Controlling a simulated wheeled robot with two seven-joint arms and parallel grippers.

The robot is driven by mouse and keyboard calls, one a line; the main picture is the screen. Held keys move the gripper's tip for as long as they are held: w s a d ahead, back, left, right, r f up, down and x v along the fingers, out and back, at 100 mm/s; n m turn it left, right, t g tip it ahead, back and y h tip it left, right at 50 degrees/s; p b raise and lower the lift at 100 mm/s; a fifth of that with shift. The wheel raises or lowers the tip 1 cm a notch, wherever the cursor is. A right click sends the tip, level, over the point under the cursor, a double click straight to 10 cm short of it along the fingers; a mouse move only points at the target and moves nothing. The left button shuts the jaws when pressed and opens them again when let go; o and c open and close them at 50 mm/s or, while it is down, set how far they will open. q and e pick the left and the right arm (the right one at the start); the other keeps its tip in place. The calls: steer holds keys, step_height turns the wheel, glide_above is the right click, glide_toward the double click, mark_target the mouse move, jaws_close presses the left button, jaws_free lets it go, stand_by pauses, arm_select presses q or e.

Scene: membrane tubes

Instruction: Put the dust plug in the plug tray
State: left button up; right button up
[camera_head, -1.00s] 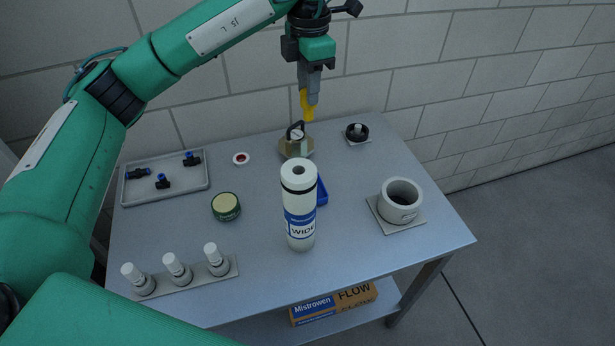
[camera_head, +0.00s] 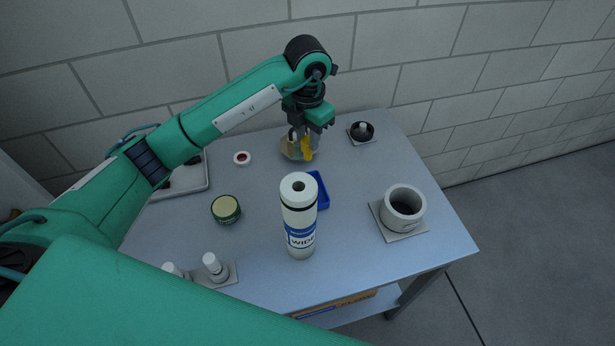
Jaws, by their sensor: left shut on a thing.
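My left gripper (camera_head: 304,150) is low at the back of the table, over a brass-coloured stand (camera_head: 288,151). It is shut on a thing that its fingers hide. A yellow piece shows at the fingers; I cannot tell whether it is the dust plug or part of the gripper. A small blue tray (camera_head: 322,192), probably the plug tray, lies in front of the gripper, partly behind the white tube. The white tube (camera_head: 299,222) stands upright with a dark round spot in its top. My right gripper is out of view.
A grey cup-shaped housing (camera_head: 402,207) stands on a plate at the right. A black round part (camera_head: 361,132) is at the back right. A green tin (camera_head: 226,209), a red-and-white ring (camera_head: 242,158) and white-capped bottles (camera_head: 214,266) are at the left. My arm partly covers a grey tray (camera_head: 193,191).

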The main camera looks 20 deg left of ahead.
arm_select(q)
step_height(320, 180, down, 15)
steer(key=p, duration=0.4)
steer(key=shift+r, duration=0.1)
steer(key=shift+f+p, duration=0.3)
steer(key=shift+f, duration=0.25)
steer(key=o, duration=0.9)
steer(key=shift+r, duration=0.1)
